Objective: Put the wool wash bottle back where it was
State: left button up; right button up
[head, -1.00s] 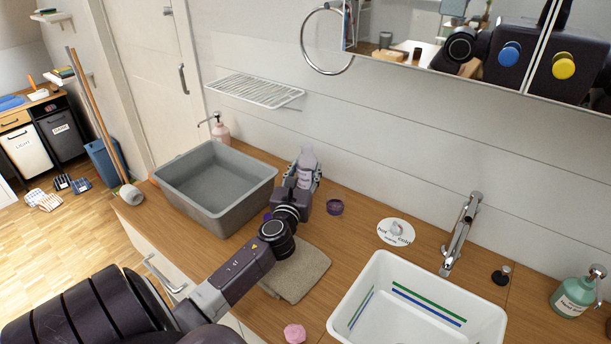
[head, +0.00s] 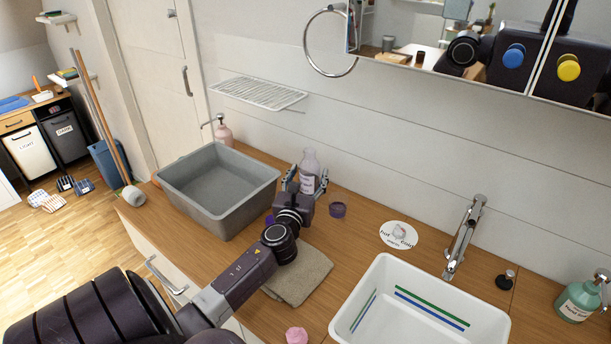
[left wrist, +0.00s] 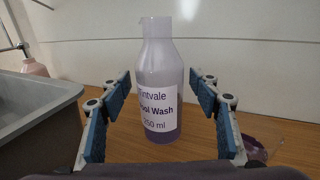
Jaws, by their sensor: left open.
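The wool wash bottle (head: 309,168) stands upright on the wooden counter near the wall, to the right of the grey basin. In the left wrist view the wool wash bottle (left wrist: 160,85) has no cap on its neck and holds some purple liquid. My left gripper (head: 305,182) is open, with its blue-padded fingers on either side of the bottle. In the left wrist view my left gripper (left wrist: 160,115) shows a gap between each finger and the bottle. My right gripper is not in view.
The grey basin (head: 232,215) stands left of the gripper. A folded cloth (head: 300,280) lies under my left forearm. A white sink (head: 375,275) with a tap (head: 464,235) is at the right. A wire shelf (head: 260,93) is on the wall.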

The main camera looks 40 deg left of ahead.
pick_arm(q)
jog(key=b+v, duration=0.1)
jog(key=v, duration=1.1)
jog(key=shift+r, duration=0.15)
